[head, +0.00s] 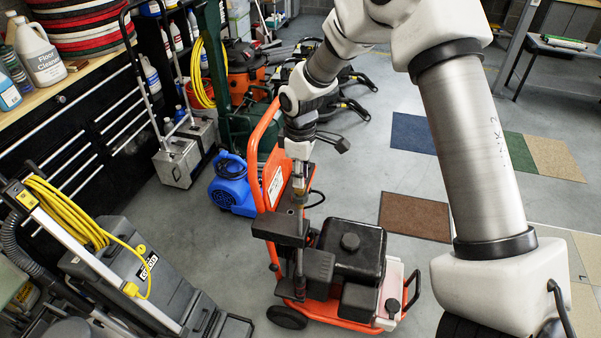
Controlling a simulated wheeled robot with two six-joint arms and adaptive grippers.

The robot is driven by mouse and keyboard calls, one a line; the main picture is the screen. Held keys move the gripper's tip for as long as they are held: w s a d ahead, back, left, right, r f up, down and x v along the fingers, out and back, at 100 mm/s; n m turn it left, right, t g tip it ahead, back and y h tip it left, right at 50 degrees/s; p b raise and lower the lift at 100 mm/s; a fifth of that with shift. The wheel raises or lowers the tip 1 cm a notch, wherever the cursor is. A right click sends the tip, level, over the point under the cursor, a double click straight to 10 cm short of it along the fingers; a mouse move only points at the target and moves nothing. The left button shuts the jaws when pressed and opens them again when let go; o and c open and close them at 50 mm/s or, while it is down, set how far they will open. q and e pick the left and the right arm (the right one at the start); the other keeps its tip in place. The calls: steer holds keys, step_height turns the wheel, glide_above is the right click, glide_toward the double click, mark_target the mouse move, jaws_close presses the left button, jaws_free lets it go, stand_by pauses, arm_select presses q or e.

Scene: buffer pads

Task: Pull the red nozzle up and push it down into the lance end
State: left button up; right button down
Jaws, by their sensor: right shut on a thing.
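My right gripper (299,188) points down at the top of a thin upright lance (300,262) on the orange pressure washer (340,312). Its jaws are shut on a small piece at the lance's upper end, taken to be the nozzle. The fingers mostly hide this piece, and its red colour cannot be made out. Whether it is seated in the lance end or apart from it cannot be told. The lance runs down beside the washer's black engine (352,250). My left gripper is not in view.
The washer's orange handle frame (262,150) rises close beside my right gripper. A blue blower (232,188) stands behind it to the left. A grey machine with a yellow cord (150,270) is at the front left. Floor around the brown mat (414,217) is clear.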

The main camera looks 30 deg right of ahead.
steer(key=shift+d, duration=0.15)
stand_by(0.3)
steer(key=shift+p, duration=0.45)
steer(key=shift+p, duration=0.4)
stand_by(1.1)
steer(key=shift+f, duration=0.6)
stand_by(0.5)
